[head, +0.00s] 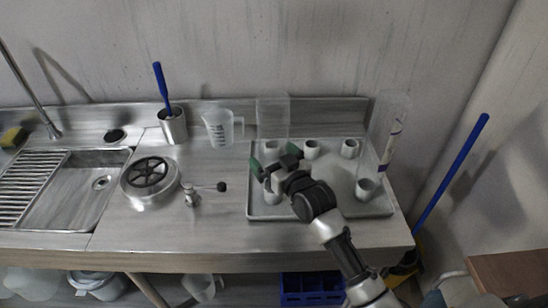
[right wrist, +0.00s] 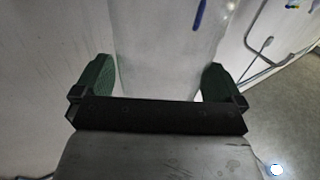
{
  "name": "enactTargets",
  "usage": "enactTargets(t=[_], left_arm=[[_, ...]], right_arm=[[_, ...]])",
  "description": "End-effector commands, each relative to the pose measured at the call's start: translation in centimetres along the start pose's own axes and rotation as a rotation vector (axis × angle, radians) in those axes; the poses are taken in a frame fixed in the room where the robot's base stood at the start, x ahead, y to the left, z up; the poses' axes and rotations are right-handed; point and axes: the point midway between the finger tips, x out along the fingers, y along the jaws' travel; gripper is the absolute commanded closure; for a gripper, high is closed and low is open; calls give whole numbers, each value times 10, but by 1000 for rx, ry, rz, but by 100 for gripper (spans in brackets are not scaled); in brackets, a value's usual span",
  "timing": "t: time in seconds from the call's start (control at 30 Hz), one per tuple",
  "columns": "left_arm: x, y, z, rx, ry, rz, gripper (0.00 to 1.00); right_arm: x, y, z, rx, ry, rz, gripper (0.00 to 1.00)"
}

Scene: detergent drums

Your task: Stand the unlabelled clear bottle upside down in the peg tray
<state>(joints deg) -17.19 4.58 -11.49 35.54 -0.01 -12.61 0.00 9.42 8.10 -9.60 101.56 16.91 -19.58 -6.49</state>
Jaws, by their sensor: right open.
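The clear bottle with no label (head: 272,112) is a faint see-through shape at the back left of the grey peg tray (head: 325,205). It appears upright in line with the back-left peg; its lower end and mouth are hard to make out. My right gripper (head: 275,160) is open, its green fingertips just below and in front of the bottle in the picture. In the right wrist view the fingers (right wrist: 156,78) stand apart with a pale see-through shape between them; contact cannot be told. My left gripper is not in view.
A tall clear bottle with a label (head: 390,135) stands at the tray's right, by the front-right peg (head: 366,188). Other white pegs (head: 311,149) stand bare. A measuring jug (head: 221,128), brush holder (head: 173,126), round drain piece (head: 150,182) and sink (head: 75,185) are left.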

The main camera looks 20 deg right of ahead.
Motion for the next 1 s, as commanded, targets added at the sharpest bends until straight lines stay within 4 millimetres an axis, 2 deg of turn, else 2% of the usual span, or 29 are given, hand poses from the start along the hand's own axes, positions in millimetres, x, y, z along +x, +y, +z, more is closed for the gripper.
enactTargets(t=[0.13,0.23,0.5,0.7,1.0], left_arm=[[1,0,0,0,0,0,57],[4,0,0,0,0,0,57],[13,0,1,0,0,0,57],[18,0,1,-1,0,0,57],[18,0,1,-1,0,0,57]], right_arm=[[-4,0,1,0,-1,0,0],[-16,0,2,-1,-1,0,0],[-69,0,3,-2,-2,0,0],[-99,0,2,-1,-2,0,0],[-110,-1,2,0,-12,0,0]])
